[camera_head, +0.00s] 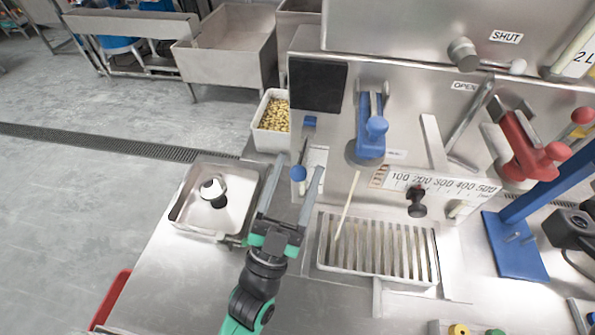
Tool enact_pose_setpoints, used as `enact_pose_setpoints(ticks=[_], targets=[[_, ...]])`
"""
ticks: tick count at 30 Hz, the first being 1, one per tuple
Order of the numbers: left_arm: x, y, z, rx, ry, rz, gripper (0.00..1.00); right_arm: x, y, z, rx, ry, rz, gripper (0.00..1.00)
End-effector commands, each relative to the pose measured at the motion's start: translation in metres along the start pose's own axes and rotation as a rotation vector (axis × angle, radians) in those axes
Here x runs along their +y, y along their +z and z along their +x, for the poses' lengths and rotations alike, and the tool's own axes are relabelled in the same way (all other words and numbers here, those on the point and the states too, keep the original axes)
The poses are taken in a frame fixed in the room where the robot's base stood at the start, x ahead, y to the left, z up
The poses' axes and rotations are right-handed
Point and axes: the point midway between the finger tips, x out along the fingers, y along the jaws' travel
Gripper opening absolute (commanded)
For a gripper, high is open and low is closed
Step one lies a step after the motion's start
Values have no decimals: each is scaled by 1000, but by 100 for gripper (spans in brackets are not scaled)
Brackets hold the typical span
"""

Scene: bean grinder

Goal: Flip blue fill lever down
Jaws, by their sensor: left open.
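A small lever with a blue ball knob (298,173) is on the front of the steel machine. Its thin rod runs up from the knob toward a blue block (310,122), beside a pale plate. My left gripper (300,163) is open, with its two long grey fingers pointing up the picture toward the machine. The blue knob appears between the fingertips; I cannot tell the depth gap or whether they touch. My right gripper is not in view.
A steel tray (180,215) with a black-and-white object is left of my arm. A bin of beans (272,138) stands behind. A slotted drip grate (330,262) lies right of my gripper. A red lever (525,150) and blue stand (513,250) are farther right.

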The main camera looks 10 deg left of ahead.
Motion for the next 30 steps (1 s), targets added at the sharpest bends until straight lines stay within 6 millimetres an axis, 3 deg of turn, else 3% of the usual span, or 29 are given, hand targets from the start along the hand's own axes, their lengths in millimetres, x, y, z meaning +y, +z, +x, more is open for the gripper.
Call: enact_pose_setpoints(ticks=[8,11,21,25,30], targets=[[0,1,-6,-2,0,0,63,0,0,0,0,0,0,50],[0,1,-21,-5,2,-1,63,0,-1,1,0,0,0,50],[1,1,-98,-4,2,0,63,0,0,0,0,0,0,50],[0,0,-113,-2,1,-1,63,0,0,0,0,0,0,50],[0,0,-117,0,0,0,63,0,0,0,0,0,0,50]])
